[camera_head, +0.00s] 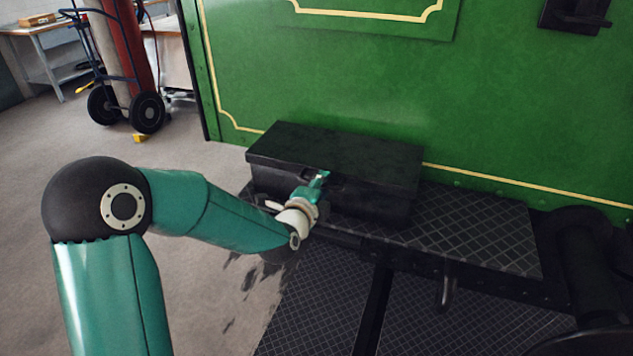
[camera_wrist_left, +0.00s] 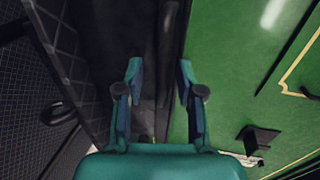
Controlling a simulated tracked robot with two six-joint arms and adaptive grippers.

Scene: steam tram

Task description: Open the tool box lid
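The tool box (camera_head: 335,153) is a long black box with its lid down. It sits on the black checker-plate running board (camera_head: 470,232) against the green side panel. My left gripper (camera_head: 322,177) is at the front of the tool box, near the middle of its long side and below the lid edge. In the left wrist view the left gripper's two fingers (camera_wrist_left: 160,78) stand apart with a gap between them. I cannot tell whether they touch the box. The gripper hides part of the box front. My right gripper is in neither view.
The green panel (camera_head: 330,70) rises behind the box; it also shows in the wrist view (camera_wrist_left: 235,75). Dark step plates (camera_head: 440,310) lie below the running board. A hand truck with cylinders (camera_head: 125,70) and a workbench (camera_head: 42,47) stand at the back left. The floor at left is clear.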

